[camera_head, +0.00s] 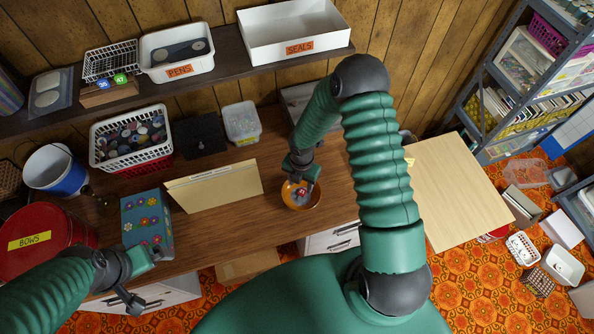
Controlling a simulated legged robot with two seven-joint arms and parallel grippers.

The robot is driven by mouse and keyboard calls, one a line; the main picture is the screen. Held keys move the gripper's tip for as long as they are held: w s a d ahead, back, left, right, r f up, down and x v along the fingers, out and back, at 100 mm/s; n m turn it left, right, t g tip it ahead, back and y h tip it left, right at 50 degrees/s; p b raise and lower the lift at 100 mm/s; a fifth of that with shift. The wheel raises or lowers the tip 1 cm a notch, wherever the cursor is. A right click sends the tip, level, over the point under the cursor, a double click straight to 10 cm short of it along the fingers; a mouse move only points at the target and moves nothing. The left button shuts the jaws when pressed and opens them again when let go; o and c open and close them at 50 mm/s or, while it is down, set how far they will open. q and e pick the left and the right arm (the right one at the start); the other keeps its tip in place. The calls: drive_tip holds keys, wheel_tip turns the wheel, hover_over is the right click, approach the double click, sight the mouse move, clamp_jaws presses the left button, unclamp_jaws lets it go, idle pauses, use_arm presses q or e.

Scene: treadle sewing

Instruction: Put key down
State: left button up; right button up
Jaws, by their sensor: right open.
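My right gripper (300,178) reaches down over a small orange bowl (313,200) on the wooden desk (222,228). Its fingers are open at or just above the bowl. A small red and white thing (302,191) shows in the bowl by the fingertips; I cannot tell whether it is the key or touches the gripper. No key shows clearly elsewhere. My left gripper (146,284) is open and empty at the desk's front left edge, near the flowered box (147,222).
A cream folder (215,188) stands left of the bowl. A red BOWS tin (38,238), a blue-white bucket (56,171) and a white basket (130,140) crowd the left. A shelf with PENS and SEALS (292,32) bins hangs behind. A pale board (455,190) lies right.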

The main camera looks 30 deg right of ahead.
drive_tip(key=shift+w, duration=0.1)
drive_tip(key=s+a+r+m+t+b, duration=0.1)
drive_tip(key=s+a+r+m+b, duration=0.2)
drive_tip(key=r+m, duration=0.5)
drive_tip(key=s+a+r+m+t+b, duration=0.1)
drive_tip(key=s+a+r+m+b, duration=0.3)
drive_tip(key=m, duration=1.2)
wheel_tip(320, 180, up, 4)
drive_tip(key=shift+s+r+t, duration=0.15)
drive_tip(key=shift+s+t, duration=0.15)
drive_tip(key=shift+s, duration=0.75)
drive_tip(key=shift+a, duration=0.2)
drive_tip(key=shift+d, duration=0.15)
